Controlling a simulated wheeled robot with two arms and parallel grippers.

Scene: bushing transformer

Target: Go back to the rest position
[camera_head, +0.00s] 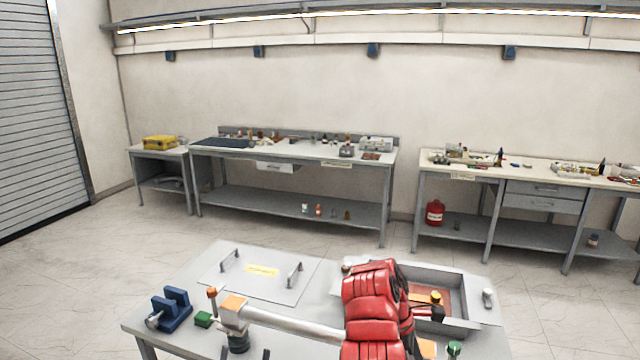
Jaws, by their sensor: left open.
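The rest of the left arm is out of frame. My right gripper is not in view.
Two workbenches stand along the wall. Tiled floor is clear between.

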